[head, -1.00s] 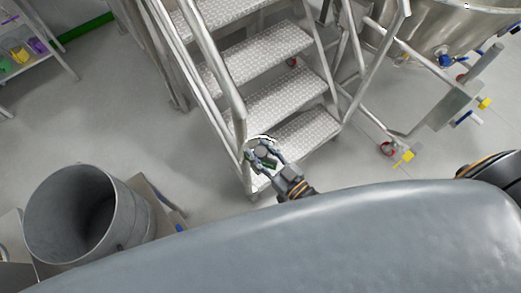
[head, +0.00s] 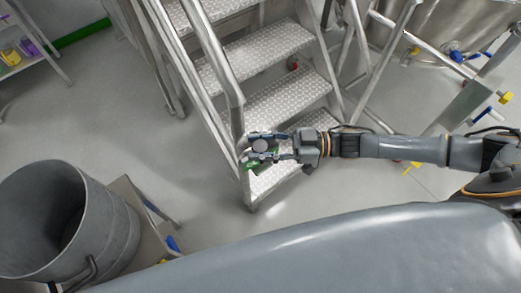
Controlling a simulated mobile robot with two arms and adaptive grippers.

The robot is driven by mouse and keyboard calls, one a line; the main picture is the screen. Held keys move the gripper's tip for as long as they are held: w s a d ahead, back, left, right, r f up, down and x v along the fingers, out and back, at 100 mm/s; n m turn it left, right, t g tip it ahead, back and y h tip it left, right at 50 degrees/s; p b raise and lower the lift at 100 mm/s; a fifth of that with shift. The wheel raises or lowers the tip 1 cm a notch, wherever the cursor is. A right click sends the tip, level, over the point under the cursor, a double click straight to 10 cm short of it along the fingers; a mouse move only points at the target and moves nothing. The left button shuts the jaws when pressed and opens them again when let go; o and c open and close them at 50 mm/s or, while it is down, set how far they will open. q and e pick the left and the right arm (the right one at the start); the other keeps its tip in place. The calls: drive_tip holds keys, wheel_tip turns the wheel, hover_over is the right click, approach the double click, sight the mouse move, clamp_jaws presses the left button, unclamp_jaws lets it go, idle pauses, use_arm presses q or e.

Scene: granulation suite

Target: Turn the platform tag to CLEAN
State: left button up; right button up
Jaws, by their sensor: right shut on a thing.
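The platform tag (head: 263,161) shows as a small green patch at the lower end of the left handrail, beside the bottom tread. My right gripper (head: 256,147) reaches in from the right across the lower steps and is shut on the tag. The fingers and a round grey part hide much of the tag, and I cannot read any word on it. My left gripper is not in view.
A grey metal drum (head: 62,222) stands at the lower left, by a low metal stand (head: 135,205). A steel vessel (head: 450,30) with pipes and valves stands at the upper right. A shelf (head: 25,50) is at the upper left. The floor between is clear.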

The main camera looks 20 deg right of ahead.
drive_tip(key=shift+n+g+b, duration=0.35)
drive_tip(key=shift+n+g, duration=0.45)
drive_tip(key=shift+g, duration=0.4)
drive_tip(key=shift+r+g+y, duration=0.1)
drive_tip(key=shift+g+y, duration=0.2)
drive_tip(key=shift+g, duration=0.1)
drive_tip(key=o, duration=1.2)
drive_tip(key=shift+a, duration=0.1)
drive_tip(key=s+d, duration=0.1)
drive_tip(key=d, duration=1.1)
drive_tip(key=shift+s, duration=0.15)
